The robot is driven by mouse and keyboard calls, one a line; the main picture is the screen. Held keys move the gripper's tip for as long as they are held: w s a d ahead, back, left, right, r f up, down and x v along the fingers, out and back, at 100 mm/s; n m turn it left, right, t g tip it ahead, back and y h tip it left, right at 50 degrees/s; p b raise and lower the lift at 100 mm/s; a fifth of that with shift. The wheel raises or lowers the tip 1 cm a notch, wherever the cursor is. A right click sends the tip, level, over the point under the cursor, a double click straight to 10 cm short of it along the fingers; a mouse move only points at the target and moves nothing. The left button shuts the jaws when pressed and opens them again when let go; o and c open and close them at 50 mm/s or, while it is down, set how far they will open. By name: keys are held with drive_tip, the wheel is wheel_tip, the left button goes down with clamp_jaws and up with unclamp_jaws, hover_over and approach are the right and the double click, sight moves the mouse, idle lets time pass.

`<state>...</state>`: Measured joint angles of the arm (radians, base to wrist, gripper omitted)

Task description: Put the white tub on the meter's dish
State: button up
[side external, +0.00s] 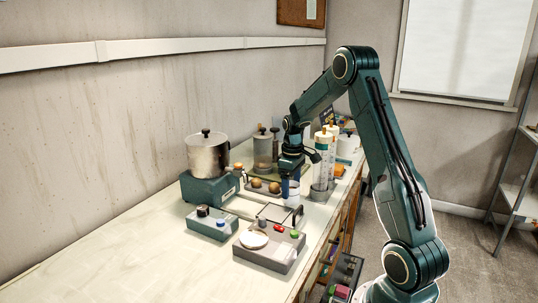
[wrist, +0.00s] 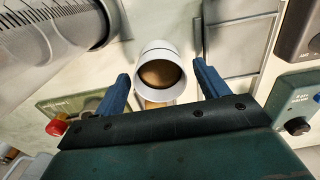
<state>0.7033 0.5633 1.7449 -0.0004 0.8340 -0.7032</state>
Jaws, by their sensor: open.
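The white tub (side external: 291,196) stands on the bench under my gripper (side external: 290,182) in the side view. In the wrist view the tub (wrist: 141,75) is open-topped with a brown interior. My gripper (wrist: 160,72) is open, with one blue finger on each side of the tub. A gap shows between each finger and the tub wall, so the fingers look apart from it. The meter (side external: 280,255) is a grey box with red and green buttons, nearer the side camera. Its pale round dish (side external: 254,239) is bare.
A clear graduated cylinder (side external: 320,176) stands close right of the tub; a graduated cylinder also shows in the wrist view (wrist: 50,35). A teal box (side external: 212,224) with knobs and a metal pot (side external: 207,156) are to the left. The bench's front left is clear.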

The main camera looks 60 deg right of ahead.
wheel_tip(320, 180, up, 10)
idle(0.5)
drive_tip(key=shift+a, duration=0.1)
idle(0.4)
drive_tip(key=s+a+r+t+h, duration=0.1)
drive_tip(key=s+a+r, duration=0.1)
drive_tip(key=a+r, duration=0.5)
drive_tip(key=s+a+r+t, duration=0.1)
drive_tip(key=s+a+r, duration=0.15)
drive_tip(key=a, duration=0.85)
drive_tip(key=s+a+f+t, duration=0.1)
drive_tip(key=s+a+t, duration=0.2)
drive_tip(key=s+a, duration=0.8)
drive_tip(key=shift+s+a+y, duration=0.35)
drive_tip(key=shift+s+y, duration=0.05)
drive_tip(key=shift+s, duration=0.4)
drive_tip(key=shift+o, duration=0.4)
drive_tip(key=shift+s+a+f+t, duration=0.3)
drive_tip(key=shift+s, duration=0.25)
